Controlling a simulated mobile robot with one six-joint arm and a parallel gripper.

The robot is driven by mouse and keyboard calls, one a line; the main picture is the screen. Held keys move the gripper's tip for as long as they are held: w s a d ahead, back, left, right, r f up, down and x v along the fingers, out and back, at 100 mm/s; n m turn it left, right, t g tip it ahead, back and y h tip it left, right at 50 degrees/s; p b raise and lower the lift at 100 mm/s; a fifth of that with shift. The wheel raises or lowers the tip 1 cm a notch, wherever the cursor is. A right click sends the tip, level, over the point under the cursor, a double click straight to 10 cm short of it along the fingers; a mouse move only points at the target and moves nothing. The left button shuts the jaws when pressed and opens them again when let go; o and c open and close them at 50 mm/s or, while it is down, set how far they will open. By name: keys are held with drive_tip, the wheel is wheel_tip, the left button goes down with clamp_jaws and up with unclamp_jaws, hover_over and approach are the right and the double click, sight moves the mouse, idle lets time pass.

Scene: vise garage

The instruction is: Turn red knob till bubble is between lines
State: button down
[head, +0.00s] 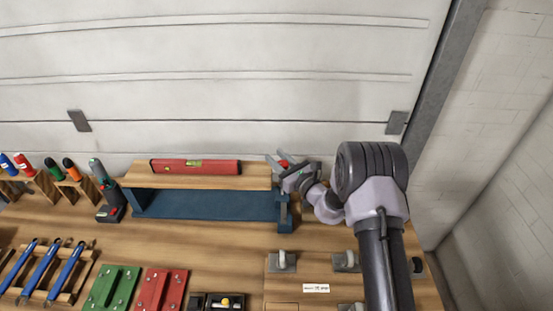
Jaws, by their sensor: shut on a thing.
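A red spirit level (222,167) lies on a wooden board (150,182) that rests on a blue stand (205,205). Its yellow-green vial (194,163) is too small for me to tell where the bubble sits against the lines. The red knob (284,162) is at the right end of the board, mostly hidden by my gripper. My gripper (282,160) is shut on the red knob, with a finger on either side of it. My arm reaches in from the right.
A cordless drill (105,195) stands left of the stand. Screwdrivers (70,168) stand in wooden holders at the far left. Green (113,288) and red (160,290) plates lie in front. A wooden panel with clamps (283,262) lies below my arm. A garage door closes the back.

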drive_tip(key=m+h, duration=0.1)
drive_tip(key=m+t+h, duration=0.2)
drive_tip(key=h, duration=0.1)
drive_tip(key=shift+w+d, duration=0.2)
drive_tip(key=shift+d, duration=0.1)
drive_tip(key=c, duration=1)
unclamp_jaws()
drive_tip(key=v, duration=1.7)
drive_tip(key=shift+s+d+f+p, duration=0.1)
drive_tip(key=shift+s+f+p, duration=0.1)
drive_tip(key=shift+p, duration=0.2)
